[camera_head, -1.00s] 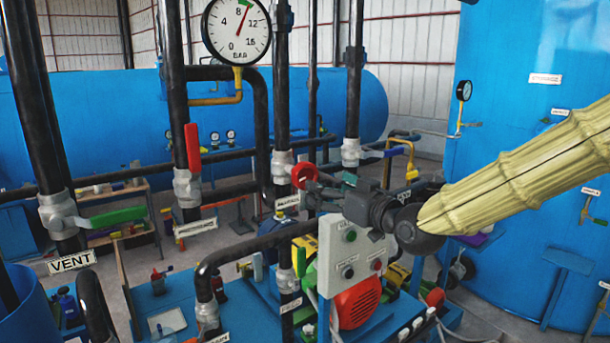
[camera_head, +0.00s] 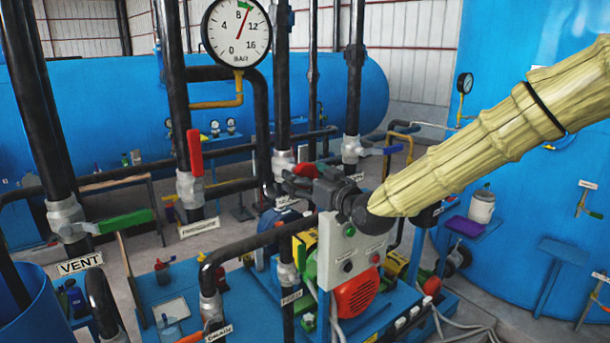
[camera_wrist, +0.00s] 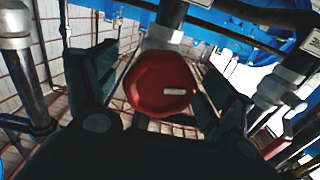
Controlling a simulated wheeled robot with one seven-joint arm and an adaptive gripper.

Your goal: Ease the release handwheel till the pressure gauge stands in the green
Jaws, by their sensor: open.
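The red release handwheel (camera_wrist: 160,84) sits between the two dark fingers of my open gripper (camera_wrist: 150,95) in the wrist view, with a small pale mark on its face. I cannot tell whether the fingers touch it. In the head view, my gripper (camera_head: 298,182) reaches in from the right and mostly hides the handwheel (camera_head: 306,170). The round white pressure gauge (camera_head: 236,33) is marked in BAR. Its red needle points up and slightly right, just past 8, close to a small green band at the top. I cannot tell whether it lies within the green.
A red lever (camera_head: 195,152) stands left of the handwheel, and a green lever (camera_head: 122,221) is by the VENT label (camera_head: 80,264). A grey control box (camera_head: 350,247) stands just below my gripper. Dark vertical pipes surround the handwheel.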

